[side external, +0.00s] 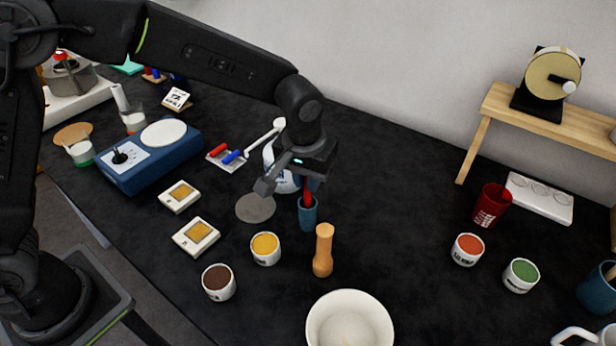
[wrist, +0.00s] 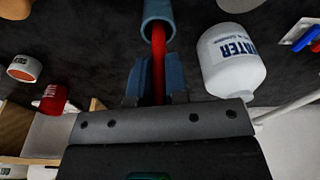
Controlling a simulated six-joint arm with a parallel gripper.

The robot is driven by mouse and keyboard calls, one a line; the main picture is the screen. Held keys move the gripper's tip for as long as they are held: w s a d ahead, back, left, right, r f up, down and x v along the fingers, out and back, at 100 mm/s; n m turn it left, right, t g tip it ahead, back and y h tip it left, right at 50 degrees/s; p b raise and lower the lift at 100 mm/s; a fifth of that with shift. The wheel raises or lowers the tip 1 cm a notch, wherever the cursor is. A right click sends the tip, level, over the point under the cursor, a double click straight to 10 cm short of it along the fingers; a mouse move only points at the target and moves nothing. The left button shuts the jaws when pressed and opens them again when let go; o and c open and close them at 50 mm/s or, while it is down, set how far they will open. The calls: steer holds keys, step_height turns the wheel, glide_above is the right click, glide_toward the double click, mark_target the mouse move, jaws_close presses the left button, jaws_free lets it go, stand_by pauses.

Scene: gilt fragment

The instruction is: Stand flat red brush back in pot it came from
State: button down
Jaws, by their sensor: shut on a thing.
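My gripper (side external: 309,183) is shut on the red brush (side external: 308,197) above the table's middle. In the wrist view, the gripper's blue fingers (wrist: 156,84) close on both sides of the brush's red shaft (wrist: 158,52). The far end of the shaft runs into the mouth of a small teal-blue pot (side external: 307,217), also seen at the top of the wrist view (wrist: 158,10). The pot stands upright. The brush's lower end is hidden inside it, and I cannot tell if it touches the bottom.
A white bottle (wrist: 232,62) stands close beside the gripper. A wooden pestle-like piece (side external: 323,252), a yellow pot (side external: 265,248) and a grey disc (side external: 255,207) are near the pot. Another blue pot (side external: 597,292) is at the right edge.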

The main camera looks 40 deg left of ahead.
steer(key=shift+f, duration=0.15)
steer(key=c, duration=1.1)
jaws_free()
steer(key=r, duration=0.4)
steer(key=s+r, duration=0.1)
steer(key=r, duration=0.7)
steer(key=shift+s+d+r, duration=0.1)
steer(key=shift+s, duration=0.2)
steer(key=s+a+r+t, duration=0.2)
steer(key=s+a+r, duration=0.3)
steer(key=s+a, duration=0.45)
steer(key=shift+s+a+f+m+t, duration=0.35)
steer(key=shift+s+a+f, duration=0.35)
steer(key=shift+s+a, duration=0.8)
steer(key=shift+s+a+f+m+t, duration=0.3)
steer(key=shift+s+a+f, duration=0.45)
steer(key=shift+s, duration=1.3)
steer(key=shift+s+a+f+m+t, duration=0.35)
steer(key=shift+s+a+f, duration=0.3)
steer(key=shift+s+a, duration=0.85)
